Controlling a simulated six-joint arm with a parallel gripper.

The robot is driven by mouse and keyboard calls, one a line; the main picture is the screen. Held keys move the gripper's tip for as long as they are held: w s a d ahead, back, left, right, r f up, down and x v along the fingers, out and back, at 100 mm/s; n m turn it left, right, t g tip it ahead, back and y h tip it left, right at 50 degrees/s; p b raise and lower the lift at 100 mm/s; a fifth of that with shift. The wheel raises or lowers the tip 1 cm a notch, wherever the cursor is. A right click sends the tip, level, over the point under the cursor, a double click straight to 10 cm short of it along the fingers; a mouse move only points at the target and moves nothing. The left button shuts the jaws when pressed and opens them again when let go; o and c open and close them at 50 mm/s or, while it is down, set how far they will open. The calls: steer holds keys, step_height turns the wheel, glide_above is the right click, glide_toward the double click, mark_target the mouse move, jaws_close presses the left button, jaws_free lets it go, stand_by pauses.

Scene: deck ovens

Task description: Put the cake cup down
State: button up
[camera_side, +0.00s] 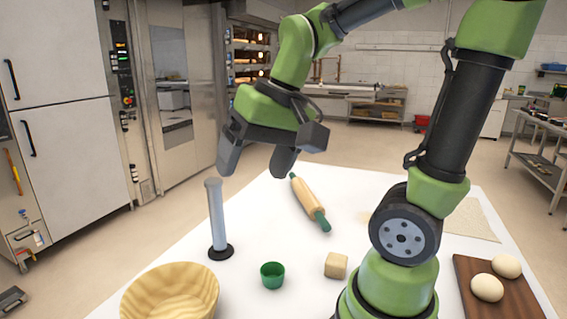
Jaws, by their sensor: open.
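The cake cup, a small green cup (272,275), stands upright on the white table (262,213), near the front. Nothing touches it. My gripper (255,168) is above the table, higher than the cup and further back. Its two dark fingers are spread apart and nothing shows between them. The cup's base is on the table surface, and its opening faces up.
A grey upright post on a black base (220,252) stands left of the cup. A wooden bowl (172,292) is at front left. A beige block (336,265) sits right of the cup. A rolling pin (310,202) lies behind. A board (497,290) holds two dough balls.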

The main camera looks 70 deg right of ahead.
steer(key=s+a+r+n+t, duration=0.1)
steer(key=s+a+n+t, duration=0.1)
steer(key=s+a+t, duration=0.1)
steer(key=shift+s+a+r+n+y, duration=0.4)
steer(key=shift+s+a, duration=0.05)
steer(key=shift+s, duration=0.9)
